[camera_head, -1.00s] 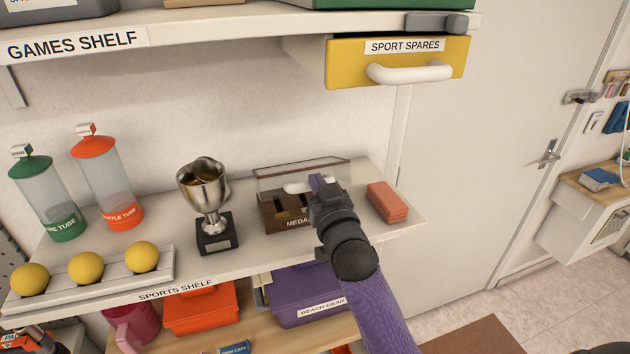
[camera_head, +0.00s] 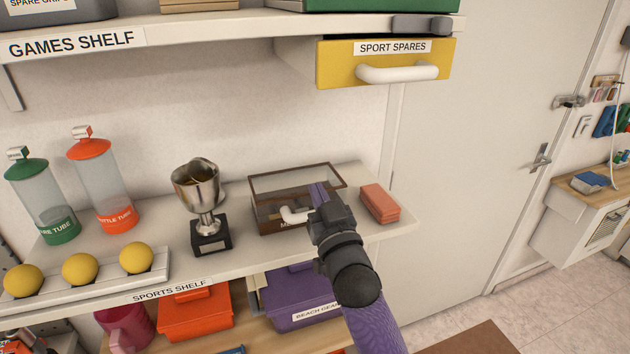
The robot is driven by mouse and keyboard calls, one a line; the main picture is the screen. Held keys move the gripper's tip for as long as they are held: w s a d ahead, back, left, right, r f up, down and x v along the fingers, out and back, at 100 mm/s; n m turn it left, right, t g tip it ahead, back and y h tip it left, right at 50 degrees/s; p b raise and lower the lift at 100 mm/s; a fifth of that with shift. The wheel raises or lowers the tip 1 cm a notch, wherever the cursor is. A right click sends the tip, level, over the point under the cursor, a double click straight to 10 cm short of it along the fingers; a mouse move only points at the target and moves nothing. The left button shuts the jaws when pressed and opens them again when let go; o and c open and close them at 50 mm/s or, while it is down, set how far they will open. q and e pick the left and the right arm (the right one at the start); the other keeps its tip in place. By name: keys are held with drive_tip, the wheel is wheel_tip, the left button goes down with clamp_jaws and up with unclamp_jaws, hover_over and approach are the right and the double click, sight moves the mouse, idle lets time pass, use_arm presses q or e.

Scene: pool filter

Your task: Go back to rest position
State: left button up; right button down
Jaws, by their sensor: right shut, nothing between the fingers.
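My right gripper (camera_head: 319,194) has purple fingers, which are shut with nothing between them. It reaches in from the lower right, in front of the medal box on the sports shelf. The medal box (camera_head: 262,212) has a brown frame, a clear lid and a white handle (camera_head: 296,215) at its front. The lid appears lowered. The fingertips overlap the box in the picture, close to the handle; I cannot tell whether they touch it. The gripper and arm hide the box's right front and most of its label. My left gripper is not in view.
A silver trophy (camera_head: 204,205) stands left of the box; an orange-red block (camera_head: 380,203) lies right of it. Yellow balls (camera_head: 80,269) and two tubes (camera_head: 102,187) are farther left. A yellow drawer (camera_head: 338,66) juts out above. Free room lies before the door (camera_head: 465,150).

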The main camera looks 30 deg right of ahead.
drive_tip(key=s+a+f+b, duration=0.1)
drive_tip(key=s+f+b, duration=0.1)
drive_tip(key=s+f, duration=0.35)
drive_tip(key=s+a+f+n+g+y+b, duration=0.1)
drive_tip(key=s+a+f+g+b, duration=0.25)
drive_tip(key=f, duration=1.05)
drive_tip(key=s+a+f+n+g+y+b, duration=0.1)
drive_tip(key=s+a+f+g+y+b, duration=0.2)
drive_tip(key=f, duration=1.2)
drive_tip(key=s+a+f+n+g+b, duration=0.1)
drive_tip(key=s+f+g+b, duration=0.3)
drive_tip(key=f, duration=1)
drive_tip(key=s+f+n+g+b, duration=0.1)
drive_tip(key=s+f+g+b, duration=0.2)
drive_tip(key=s+f, duration=0.6)
drive_tip(key=s+f+n+g+b, duration=0.1)
drive_tip(key=s+f+g+b, duration=0.2)
drive_tip(key=s+f+g, duration=0.4)
drive_tip(key=s+f, duration=0.3)
drive_tip(key=s, duration=0.6)
drive_tip(key=shift+a+y, duration=0.3)
drive_tip(key=shift+a, duration=0.1)
drive_tip(key=shift+s+f, duration=0.1)
